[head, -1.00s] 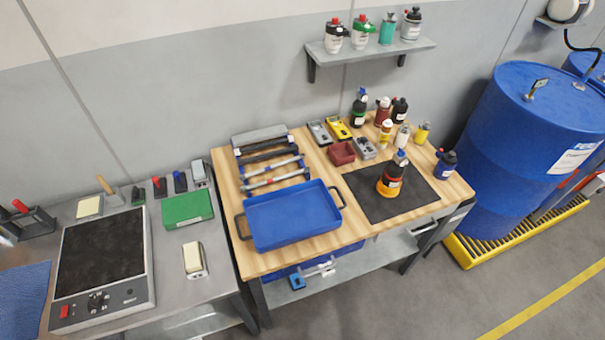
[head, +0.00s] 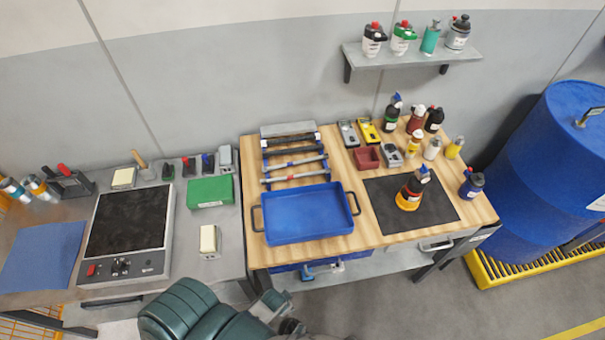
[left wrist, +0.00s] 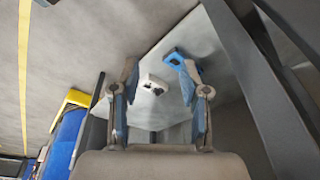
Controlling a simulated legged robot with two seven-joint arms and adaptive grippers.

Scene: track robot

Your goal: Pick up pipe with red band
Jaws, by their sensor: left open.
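Several pipes lie side by side on a rack at the back left of the wooden table, behind the blue tray (head: 300,213). The front ones are a silver pipe (head: 294,178) and another silver pipe (head: 294,162); darker ones lie behind. My left arm enters at the bottom of the head view, low in front of the table. In the left wrist view my left gripper (left wrist: 160,72) is open and empty, facing the lower shelf with a blue item (left wrist: 178,62) and a white item (left wrist: 152,84). My right gripper is not in view.
Bottles, meters and a red bin (head: 367,157) crowd the table's right back. An orange-based bottle stands on the black mat (head: 440,215). A grey bench with a hotplate (head: 128,232) stands left. Blue drums stand right. The table edge lies between my arm and the pipes.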

